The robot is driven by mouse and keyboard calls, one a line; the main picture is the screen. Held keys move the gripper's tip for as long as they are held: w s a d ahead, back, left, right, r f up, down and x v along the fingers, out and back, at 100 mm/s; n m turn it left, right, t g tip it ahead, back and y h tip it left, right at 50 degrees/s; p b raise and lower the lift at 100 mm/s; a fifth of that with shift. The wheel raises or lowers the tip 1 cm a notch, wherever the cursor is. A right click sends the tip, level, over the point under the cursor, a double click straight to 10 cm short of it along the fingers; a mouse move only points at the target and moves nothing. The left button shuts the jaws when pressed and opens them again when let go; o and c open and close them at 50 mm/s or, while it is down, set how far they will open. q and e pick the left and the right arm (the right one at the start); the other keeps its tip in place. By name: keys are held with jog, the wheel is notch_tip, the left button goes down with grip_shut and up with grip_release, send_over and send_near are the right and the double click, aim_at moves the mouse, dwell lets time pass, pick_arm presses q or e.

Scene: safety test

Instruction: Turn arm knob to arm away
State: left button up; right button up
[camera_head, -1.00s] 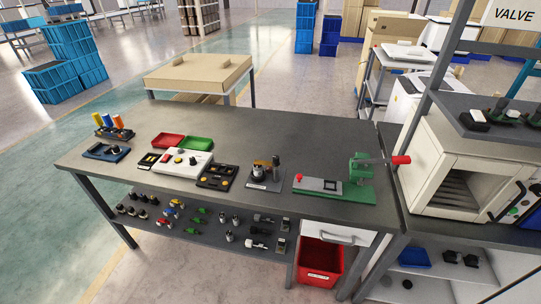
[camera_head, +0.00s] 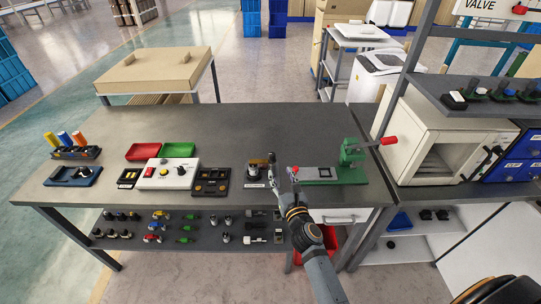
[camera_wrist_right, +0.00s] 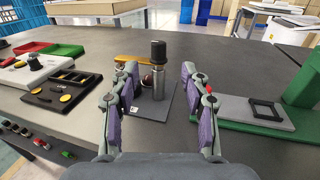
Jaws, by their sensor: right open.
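A white control box (camera_head: 181,178) stands on the grey workbench, left of my right gripper. It carries a red button, yellow parts and a dark round knob (camera_wrist_right: 36,62), seen at the left of the right wrist view. No arm-away marking is legible. My right gripper (camera_head: 283,177) is open at the bench's front edge. In the right wrist view its fingers (camera_wrist_right: 160,80) are spread, with a black-topped metal post (camera_wrist_right: 158,70) on a dark plate standing beyond and between them. I cannot tell whether they touch it. My left gripper is not in view.
A green press (camera_head: 350,160) with a red-handled lever stands right of the gripper. A dark tray (camera_head: 211,183) lies between the control box and the post. Red (camera_head: 143,151) and green (camera_head: 180,149) trays lie behind. The bench's back is clear.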

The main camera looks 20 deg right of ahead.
aim_at(273, 158)
jog(key=w+b, duration=0.1)
jog(key=w, duration=0.8)
jog(key=shift+w+f, duration=0.15)
jog(key=shift+w, duration=0.55)
grip_shut()
